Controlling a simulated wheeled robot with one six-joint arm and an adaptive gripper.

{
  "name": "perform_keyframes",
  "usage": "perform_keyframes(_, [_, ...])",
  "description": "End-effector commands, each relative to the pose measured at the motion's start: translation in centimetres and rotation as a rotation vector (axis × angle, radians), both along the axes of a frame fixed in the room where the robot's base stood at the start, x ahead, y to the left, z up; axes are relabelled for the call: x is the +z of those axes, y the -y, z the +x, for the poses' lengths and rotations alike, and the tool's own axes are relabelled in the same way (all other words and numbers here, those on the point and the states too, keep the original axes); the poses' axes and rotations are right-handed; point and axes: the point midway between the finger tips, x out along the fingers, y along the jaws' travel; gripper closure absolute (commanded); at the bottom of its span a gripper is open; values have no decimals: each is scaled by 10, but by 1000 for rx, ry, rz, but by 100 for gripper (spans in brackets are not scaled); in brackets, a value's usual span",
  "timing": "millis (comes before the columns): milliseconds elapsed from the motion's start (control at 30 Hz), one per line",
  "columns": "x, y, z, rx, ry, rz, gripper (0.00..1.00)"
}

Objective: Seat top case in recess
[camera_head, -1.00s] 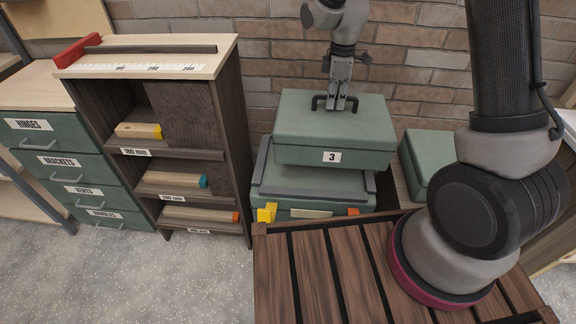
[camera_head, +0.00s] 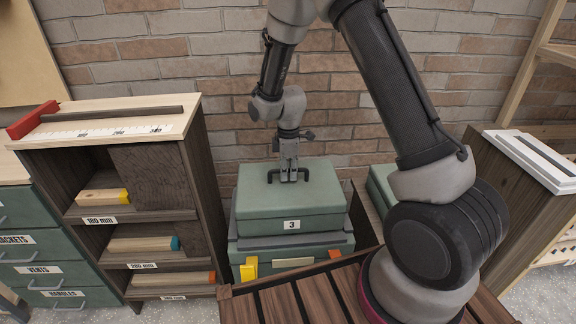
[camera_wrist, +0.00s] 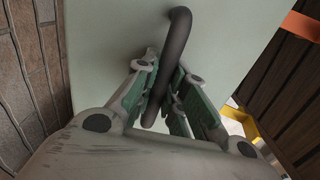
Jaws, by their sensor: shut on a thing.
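The top case (camera_head: 291,202) is a green box with a white label "3" on its front. In the head view it sits low over the lower case (camera_head: 290,257), whose grey recessed top (camera_head: 345,243) shows as a rim around it. I cannot tell whether it is fully down in the recess. My gripper (camera_head: 288,176) is shut on the dark handle (camera_head: 271,175) on the case's lid. In the wrist view, my gripper (camera_wrist: 165,92) has its fingers around the handle (camera_wrist: 178,45), above the pale green lid (camera_wrist: 235,40).
The lower case has a yellow latch (camera_head: 249,269) and an orange latch (camera_head: 335,254). A dark shelf unit (camera_head: 212,190) stands close on the left. Another green case (camera_head: 381,186) is on the right. A brick wall (camera_head: 215,70) is behind, and my slatted deck (camera_head: 300,299) is in front.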

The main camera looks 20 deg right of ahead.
Motion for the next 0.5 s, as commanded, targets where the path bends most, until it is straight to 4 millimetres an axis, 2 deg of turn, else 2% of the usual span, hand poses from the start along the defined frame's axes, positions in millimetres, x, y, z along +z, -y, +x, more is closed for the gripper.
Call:
perform_keyframes(133, [-15,0,1,0,2,1,100])
perform_keyframes(500, [-18,0,1,0,2,1,100])
